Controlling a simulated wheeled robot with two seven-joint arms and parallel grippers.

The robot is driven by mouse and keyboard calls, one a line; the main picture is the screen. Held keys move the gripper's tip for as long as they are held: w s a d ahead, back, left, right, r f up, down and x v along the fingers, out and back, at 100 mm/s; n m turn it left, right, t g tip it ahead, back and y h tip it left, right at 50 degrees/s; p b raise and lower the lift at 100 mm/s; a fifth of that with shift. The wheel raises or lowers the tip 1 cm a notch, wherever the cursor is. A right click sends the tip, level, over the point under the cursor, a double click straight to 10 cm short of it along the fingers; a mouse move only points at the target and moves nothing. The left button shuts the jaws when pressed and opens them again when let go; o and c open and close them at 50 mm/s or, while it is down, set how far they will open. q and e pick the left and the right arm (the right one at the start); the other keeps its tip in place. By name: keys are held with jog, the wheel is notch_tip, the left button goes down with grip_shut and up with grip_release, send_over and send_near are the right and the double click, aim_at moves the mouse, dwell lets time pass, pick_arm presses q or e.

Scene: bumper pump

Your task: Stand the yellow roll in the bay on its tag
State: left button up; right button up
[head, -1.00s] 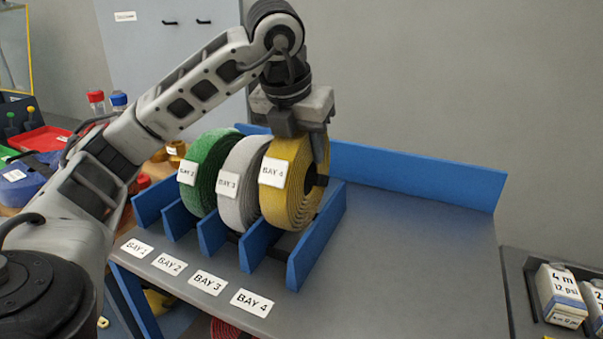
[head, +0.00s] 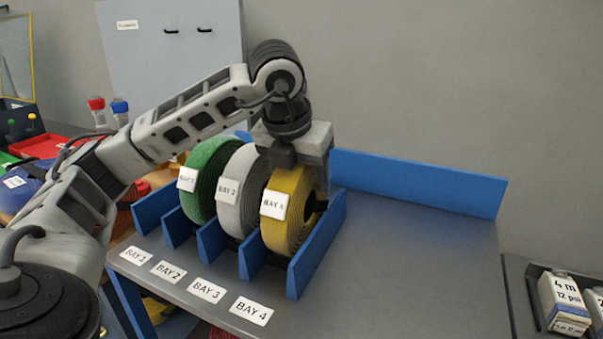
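The yellow roll (head: 286,235) is upright in the rightmost bay of the blue rack (head: 318,245), between its last two dividers. Its white tag reads BAY 4. The BAY 4 label (head: 251,311) lies on the table in front of that bay. My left gripper (head: 302,178) comes down from above with its fingers on either side of the roll's upper part, shut on it. The roll's underside is hidden, so I cannot tell whether it touches the bay floor. My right gripper is not in view.
A green roll (head: 197,203) and a white roll (head: 232,218) stand in the two bays to the left. The leftmost bay is empty. The grey table (head: 410,260) is clear to the right, with a blue back wall (head: 420,183). Boxes (head: 563,302) stand at the far right.

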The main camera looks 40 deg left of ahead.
pick_arm(q)
jog(key=shift+r, duration=0.15)
jog(key=p+v, duration=0.3)
jog(key=v, duration=0.8)
jog(key=shift+w, duration=0.15)
jog(key=shift+s+r+p, duration=0.25)
jog(key=shift+r+p, duration=0.2)
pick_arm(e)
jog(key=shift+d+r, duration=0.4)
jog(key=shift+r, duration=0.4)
